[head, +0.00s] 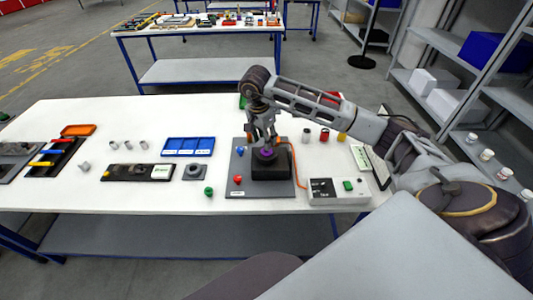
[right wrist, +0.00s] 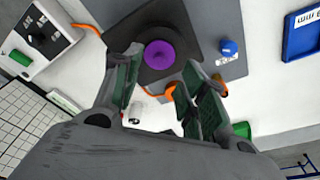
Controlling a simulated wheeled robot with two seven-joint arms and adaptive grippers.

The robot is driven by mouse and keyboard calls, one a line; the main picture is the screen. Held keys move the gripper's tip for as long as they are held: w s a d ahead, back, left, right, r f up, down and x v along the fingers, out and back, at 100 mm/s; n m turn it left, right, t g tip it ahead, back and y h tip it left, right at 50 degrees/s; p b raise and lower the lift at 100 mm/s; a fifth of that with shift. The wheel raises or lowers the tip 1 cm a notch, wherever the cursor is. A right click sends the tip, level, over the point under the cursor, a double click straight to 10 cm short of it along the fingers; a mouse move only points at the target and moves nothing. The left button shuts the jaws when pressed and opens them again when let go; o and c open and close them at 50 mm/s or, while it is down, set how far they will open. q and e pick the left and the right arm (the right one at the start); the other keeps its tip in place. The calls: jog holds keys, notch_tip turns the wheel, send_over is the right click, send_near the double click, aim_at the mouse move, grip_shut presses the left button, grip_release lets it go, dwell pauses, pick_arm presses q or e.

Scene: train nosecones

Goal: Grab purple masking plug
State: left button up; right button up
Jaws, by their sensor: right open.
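The purple masking plug (right wrist: 160,54) is a round purple disc on top of a black block (right wrist: 187,65) in the right wrist view. In the head view the purple plug (head: 266,153) shows on the black block (head: 272,172), partly behind the fingers. My right gripper (head: 264,138) points down just above the plug. In the right wrist view the right gripper (right wrist: 153,85) is open, its two fingers apart with the plug beyond and between them; I see no grip on it. My left gripper does not show.
The block stands on a grey plate (head: 250,190) with a blue knob (head: 240,151) and a red knob (head: 238,180). An orange cable runs to a control box (head: 338,190) at right. A blue tray (head: 187,147) and a green knob (head: 209,191) lie to the left.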

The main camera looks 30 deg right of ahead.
jog(key=shift+d+f+p, duration=0.2)
jog(key=shift+f+p, duration=0.2)
jog(key=shift+f, duration=0.8)
jog(key=shift+d+f+p, duration=0.2)
jog(key=shift+f+p, duration=0.15)
jog(key=shift+f, duration=0.8)
grip_shut()
